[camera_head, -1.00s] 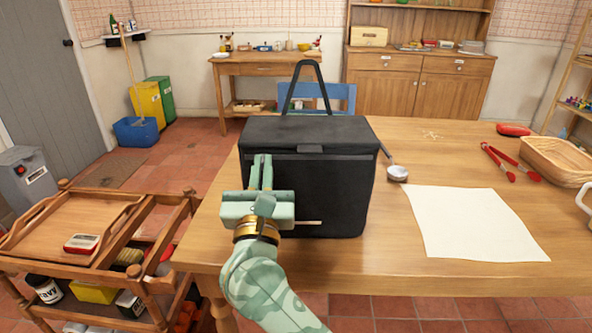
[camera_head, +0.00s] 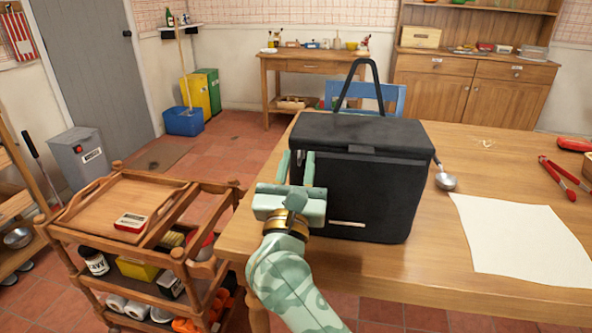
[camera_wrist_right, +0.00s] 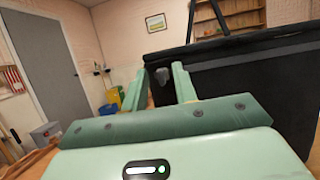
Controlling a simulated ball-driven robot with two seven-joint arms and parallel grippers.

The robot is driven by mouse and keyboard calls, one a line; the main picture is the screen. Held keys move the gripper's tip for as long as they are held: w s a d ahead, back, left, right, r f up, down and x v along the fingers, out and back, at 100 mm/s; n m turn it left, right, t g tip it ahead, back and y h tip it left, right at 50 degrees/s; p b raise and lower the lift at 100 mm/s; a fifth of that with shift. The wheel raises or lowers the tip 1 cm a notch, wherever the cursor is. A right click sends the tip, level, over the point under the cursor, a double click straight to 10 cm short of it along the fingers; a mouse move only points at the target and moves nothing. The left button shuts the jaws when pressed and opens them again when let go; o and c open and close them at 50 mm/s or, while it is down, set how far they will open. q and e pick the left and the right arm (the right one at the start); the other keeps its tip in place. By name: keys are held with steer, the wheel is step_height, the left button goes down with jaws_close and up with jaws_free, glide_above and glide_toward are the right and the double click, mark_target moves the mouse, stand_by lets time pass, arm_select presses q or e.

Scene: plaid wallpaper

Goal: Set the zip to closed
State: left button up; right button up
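The black bag (camera_head: 365,190) stands upright on the wooden table, with its lid down and its strap handle (camera_head: 361,85) raised. It also shows in the right wrist view (camera_wrist_right: 245,85). My right gripper (camera_head: 296,168) is at the bag's left front, below the lid's edge. Its two fingers stand apart with a gap between them, in the right wrist view too (camera_wrist_right: 163,84). A small grey tab (camera_wrist_right: 162,75), perhaps the zip pull, shows between the fingertips there. I cannot tell how far along the zip is. My left gripper is out of view.
A ladle (camera_head: 445,181), a white cloth (camera_head: 525,240) and red tongs (camera_head: 560,174) lie on the table (camera_head: 430,265) right of the bag. A wooden trolley (camera_head: 185,250) with a tray stands close at the left.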

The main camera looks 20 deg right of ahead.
steer(key=p+v, duration=0.2)
steer(key=v, duration=1.4)
steer(key=shift+a+f, duration=0.1)
steer(key=shift+a, duration=0.05)
